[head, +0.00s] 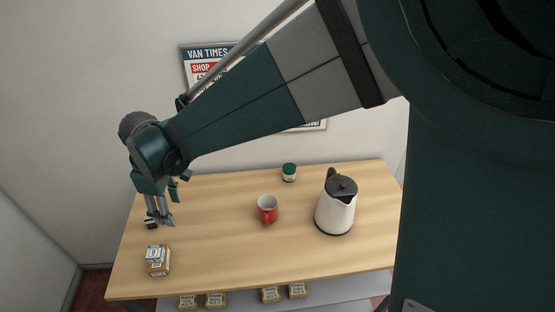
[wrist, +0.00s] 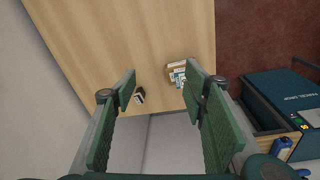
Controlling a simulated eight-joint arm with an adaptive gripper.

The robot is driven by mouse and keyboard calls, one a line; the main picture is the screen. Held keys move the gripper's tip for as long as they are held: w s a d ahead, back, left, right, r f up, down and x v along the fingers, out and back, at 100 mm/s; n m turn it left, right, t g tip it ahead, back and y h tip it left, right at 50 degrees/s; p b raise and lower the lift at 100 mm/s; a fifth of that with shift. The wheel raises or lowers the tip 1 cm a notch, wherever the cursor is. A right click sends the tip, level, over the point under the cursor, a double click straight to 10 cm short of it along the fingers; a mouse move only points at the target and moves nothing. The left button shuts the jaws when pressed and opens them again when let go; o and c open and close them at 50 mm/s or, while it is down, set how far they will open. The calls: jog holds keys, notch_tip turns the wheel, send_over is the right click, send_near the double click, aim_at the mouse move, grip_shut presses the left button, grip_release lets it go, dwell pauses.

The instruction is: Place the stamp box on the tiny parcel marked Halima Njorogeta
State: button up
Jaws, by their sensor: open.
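A small dark block with a pale side (head: 151,224), which looks like the stamp box, lies at the table's left edge. It also shows between the fingers in the wrist view (wrist: 139,96). A brown parcel with pale labels (head: 158,260) stands at the table's front left; in the wrist view it (wrist: 177,72) is near the right fingertip. Several small tan parcels, among them one at the front (head: 215,300), sit on a lower grey shelf; their names are too small to read. My gripper (head: 162,213) is open and empty above the dark block, apart from it as far as I can see.
A red mug (head: 267,210), a green-lidded jar (head: 289,172) and a white kettle with a dark lid (head: 336,206) stand on the wooden table (head: 215,220). A dark green case (wrist: 285,98) shows at right in the wrist view. The table's middle left is clear.

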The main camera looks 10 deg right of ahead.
jog(key=s+d+r+m+t, duration=0.1)
jog(key=d+r+m, duration=0.25)
jog(key=d, duration=0.85)
jog(key=s+d+r+m+t, duration=0.2)
jog(key=d+r+m, duration=0.15)
jog(key=d, duration=0.75)
jog(key=s+d+r+m+t, duration=0.1)
jog(key=d+r+m, duration=0.3)
jog(key=d, duration=0.8)
jog(key=s+d+m+t, duration=0.2)
jog(key=s+d+m, duration=0.2)
jog(key=s+d, duration=0.4)
jog(key=d, duration=0.4)
jog(key=shift+s+h, duration=0.15)
jog(key=shift+h, duration=0.15)
